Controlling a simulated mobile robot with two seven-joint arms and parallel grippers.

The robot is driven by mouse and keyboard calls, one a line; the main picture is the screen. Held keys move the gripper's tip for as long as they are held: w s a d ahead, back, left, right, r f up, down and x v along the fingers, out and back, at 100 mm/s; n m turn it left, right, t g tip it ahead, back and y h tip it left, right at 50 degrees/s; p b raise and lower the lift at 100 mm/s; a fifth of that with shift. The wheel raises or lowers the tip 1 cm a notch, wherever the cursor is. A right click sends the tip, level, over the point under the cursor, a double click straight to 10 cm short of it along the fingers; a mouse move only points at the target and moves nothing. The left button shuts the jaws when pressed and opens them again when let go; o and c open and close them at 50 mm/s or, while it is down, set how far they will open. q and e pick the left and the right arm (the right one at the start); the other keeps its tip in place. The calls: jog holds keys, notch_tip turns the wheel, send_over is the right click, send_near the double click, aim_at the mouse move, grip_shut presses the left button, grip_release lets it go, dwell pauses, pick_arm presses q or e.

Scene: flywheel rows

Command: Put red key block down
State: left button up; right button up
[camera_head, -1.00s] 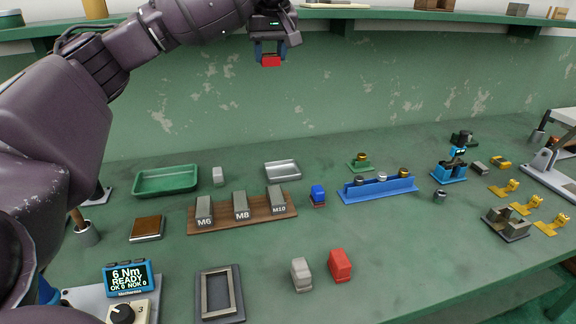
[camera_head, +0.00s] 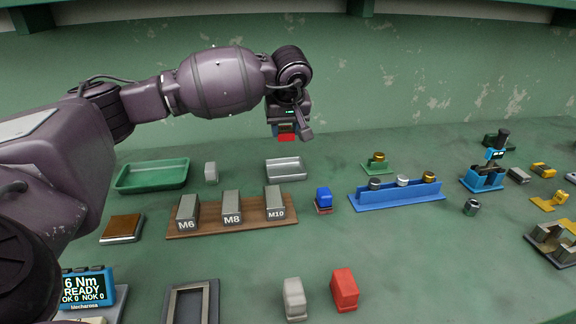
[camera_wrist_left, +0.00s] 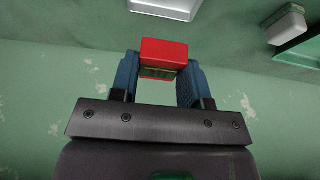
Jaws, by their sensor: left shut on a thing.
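My left gripper (camera_head: 286,132) is shut on the red key block (camera_head: 287,137) and holds it above the back of the green bench, in front of the wall. In the left wrist view the red key block (camera_wrist_left: 163,56) sits between the two blue fingers of my left gripper (camera_wrist_left: 160,75). In the head view the held block is small and partly covered by the gripper. Another red block (camera_head: 344,289) stands on the bench at the front, beside a grey block (camera_head: 294,298). My right gripper is not in view.
A silver tray (camera_head: 286,169) lies below the held block, with a green tray (camera_head: 152,174) to its left. A wooden rack (camera_head: 205,226) holds blocks marked M6, M8 and M10. A blue block (camera_head: 323,197) and a blue rail (camera_head: 398,198) stand to its right. A dark frame (camera_head: 213,310) lies in front.

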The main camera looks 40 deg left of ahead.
pick_arm(q)
send_over(285, 170)
jog(key=s+d, duration=0.1)
notch_tip(285, 170, down, 5)
jog(key=shift+f+b, duration=0.1)
jog(key=shift+b, duration=0.2)
jog(key=shift+f+b, duration=0.4)
jog(key=shift+f, duration=2.2)
jog(key=shift+r, duration=0.15)
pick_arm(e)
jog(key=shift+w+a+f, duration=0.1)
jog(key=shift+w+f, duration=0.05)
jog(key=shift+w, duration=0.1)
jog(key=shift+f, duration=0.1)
pick_arm(q)
jog(key=o, duration=1.2)
